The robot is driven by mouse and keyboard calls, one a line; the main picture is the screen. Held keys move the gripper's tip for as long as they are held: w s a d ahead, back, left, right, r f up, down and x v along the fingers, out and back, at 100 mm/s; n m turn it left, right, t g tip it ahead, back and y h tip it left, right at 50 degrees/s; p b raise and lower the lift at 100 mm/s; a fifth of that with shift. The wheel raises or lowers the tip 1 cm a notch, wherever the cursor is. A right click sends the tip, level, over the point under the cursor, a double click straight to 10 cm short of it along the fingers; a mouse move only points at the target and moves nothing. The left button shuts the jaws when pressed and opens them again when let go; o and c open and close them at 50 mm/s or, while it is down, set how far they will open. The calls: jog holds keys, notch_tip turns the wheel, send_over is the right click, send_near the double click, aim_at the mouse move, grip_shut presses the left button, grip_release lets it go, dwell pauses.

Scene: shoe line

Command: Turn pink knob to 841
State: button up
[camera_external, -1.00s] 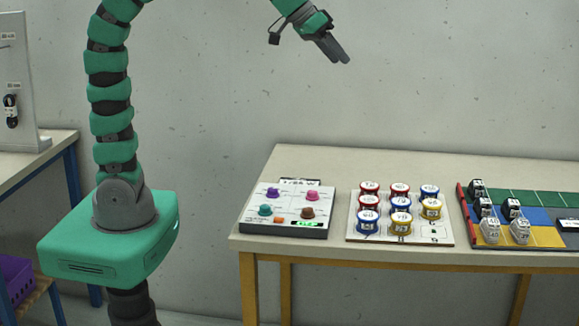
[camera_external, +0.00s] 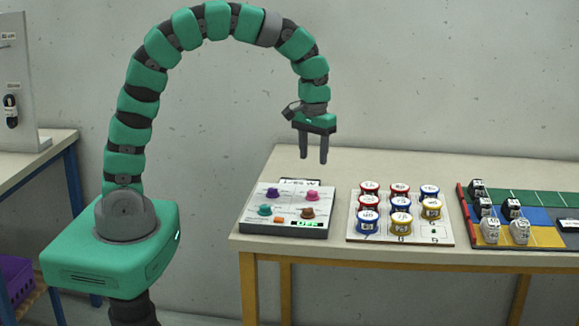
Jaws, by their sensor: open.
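The pink knob (camera_external: 312,195) sits at the upper right of the knob panel (camera_external: 285,229), a white-topped box with a dark front at the left end of the table. A purple knob (camera_external: 272,193), a teal knob (camera_external: 264,210) and a brown knob (camera_external: 307,213) share the panel. A small green-lit display (camera_external: 306,224) is at its lower right, too small to read. A sign with dark characters stands at the panel's back edge. My gripper (camera_external: 313,160) points down above the panel's back right, its two fingers apart and empty. It is above the pink knob, not touching it.
An orange button (camera_external: 279,220) is on the panel. Right of it, a white board (camera_external: 437,238) carries several red, blue and yellow round cans. Farther right is a coloured tray (camera_external: 548,239) with several small black and white items. The table's back strip (camera_external: 400,165) is clear.

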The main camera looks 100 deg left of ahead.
aim_at(313, 191)
notch_tip(313, 191, down, 10)
jog(key=shift+r+b, duration=0.15)
jog(key=shift+b, duration=0.25)
jog(key=c, duration=1)
